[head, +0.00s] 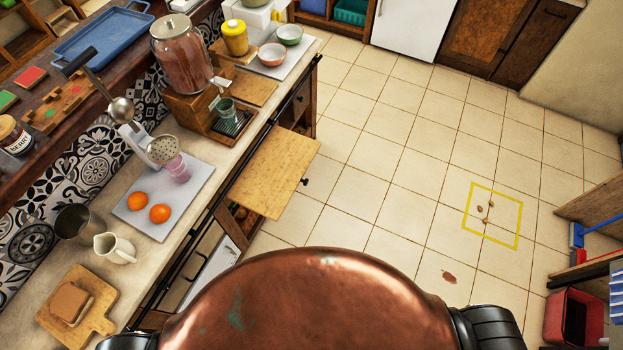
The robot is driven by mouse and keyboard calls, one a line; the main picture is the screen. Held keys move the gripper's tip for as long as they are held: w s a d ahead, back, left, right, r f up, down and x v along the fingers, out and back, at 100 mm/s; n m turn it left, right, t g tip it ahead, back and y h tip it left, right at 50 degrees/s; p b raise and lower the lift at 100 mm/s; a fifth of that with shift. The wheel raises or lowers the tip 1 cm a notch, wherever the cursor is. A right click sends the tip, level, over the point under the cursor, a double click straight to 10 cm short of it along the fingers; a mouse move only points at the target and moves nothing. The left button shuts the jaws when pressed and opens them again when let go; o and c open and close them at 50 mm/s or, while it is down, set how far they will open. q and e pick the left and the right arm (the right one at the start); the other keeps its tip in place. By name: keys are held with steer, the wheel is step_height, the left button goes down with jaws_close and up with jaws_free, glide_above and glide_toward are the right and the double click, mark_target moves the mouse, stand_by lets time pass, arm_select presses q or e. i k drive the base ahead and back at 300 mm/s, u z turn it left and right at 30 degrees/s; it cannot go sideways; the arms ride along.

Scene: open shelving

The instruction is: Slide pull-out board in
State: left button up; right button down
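The pull-out board (276,172) is a light wooden panel that juts out from the counter front over the floor, left of the picture's middle. It lies flat, just below the worktop's edge. A small dark knob (305,182) shows at its outer edge. Its inner end meets the cabinet front under the dark rail. Neither my left nor my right gripper can be made out in the head view.
The counter (187,222) holds a white board (163,203) with two oranges, a jug (114,248) and a glass dispenser (181,52). A dark rail runs along its front. A red bin (573,318) stands at lower right.

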mark_target(267, 184)
steer(key=k, duration=0.45)
steer(key=z, duration=1.05)
steer(key=i, duration=0.7)
steer(key=u, duration=1.25)
